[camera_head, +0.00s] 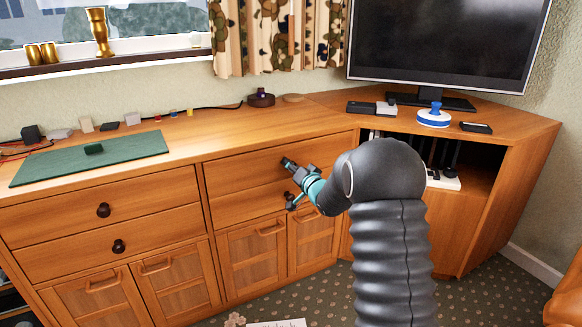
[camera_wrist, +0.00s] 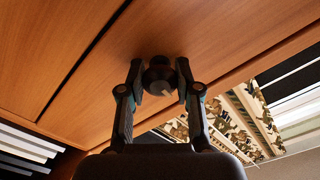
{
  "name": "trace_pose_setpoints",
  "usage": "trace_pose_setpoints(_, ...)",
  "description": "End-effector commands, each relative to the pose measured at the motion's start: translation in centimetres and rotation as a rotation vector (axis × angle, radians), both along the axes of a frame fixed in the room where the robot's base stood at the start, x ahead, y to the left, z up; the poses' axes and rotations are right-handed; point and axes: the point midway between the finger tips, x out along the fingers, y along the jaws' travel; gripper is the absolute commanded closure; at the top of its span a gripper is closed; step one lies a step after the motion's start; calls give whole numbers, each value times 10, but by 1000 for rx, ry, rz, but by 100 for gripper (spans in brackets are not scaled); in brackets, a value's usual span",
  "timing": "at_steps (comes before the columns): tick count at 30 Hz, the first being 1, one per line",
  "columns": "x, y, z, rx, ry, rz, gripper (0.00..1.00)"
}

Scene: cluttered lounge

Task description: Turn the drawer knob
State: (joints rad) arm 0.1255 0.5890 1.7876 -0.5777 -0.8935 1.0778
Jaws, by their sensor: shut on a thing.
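The drawer knob is a dark round knob (camera_wrist: 159,75) on a wooden drawer front (camera_wrist: 215,50), seen in the wrist view. My gripper (camera_wrist: 160,82) has one finger on each side of the knob and is shut on it. The drawer fronts there look flush with the cabinet. Two other dark knobs, an upper one (camera_head: 103,210) and a lower one (camera_head: 118,246), show on the left drawers.
A green mat (camera_head: 135,160) and several small items lie on the cabinet top. A television (camera_head: 450,40) and a blue and white object (camera_head: 434,117) stand at the right. An open shelf (camera_head: 480,170) is right of my arm. Patterned carpet (camera_head: 480,295) lies below.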

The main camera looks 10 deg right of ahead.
Motion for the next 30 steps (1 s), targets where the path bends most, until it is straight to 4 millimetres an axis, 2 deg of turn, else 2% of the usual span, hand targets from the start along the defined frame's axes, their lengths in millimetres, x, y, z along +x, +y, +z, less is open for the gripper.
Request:
trace_pose_setpoints(6, 0, 0, 0, 1, 1, 1, 100)
trace_pose_setpoints(7, 0, 0, 0, 1, 1, 1, 62)
trace_pose_setpoints(9, 0, 0, 0, 0, 1, 1, 45)
trace_pose_setpoints(10, 0, 0, 0, 0, 0, 0, 40)
trace_pose_setpoints(22, -6, -3, 0, -1, 0, -1, 40)
trace_pose_setpoints(26, -23, -8, 0, 0, 1, -1, 40)
trace_pose_setpoints(30, -50, -17, 0, -1, 1, -2, 40)
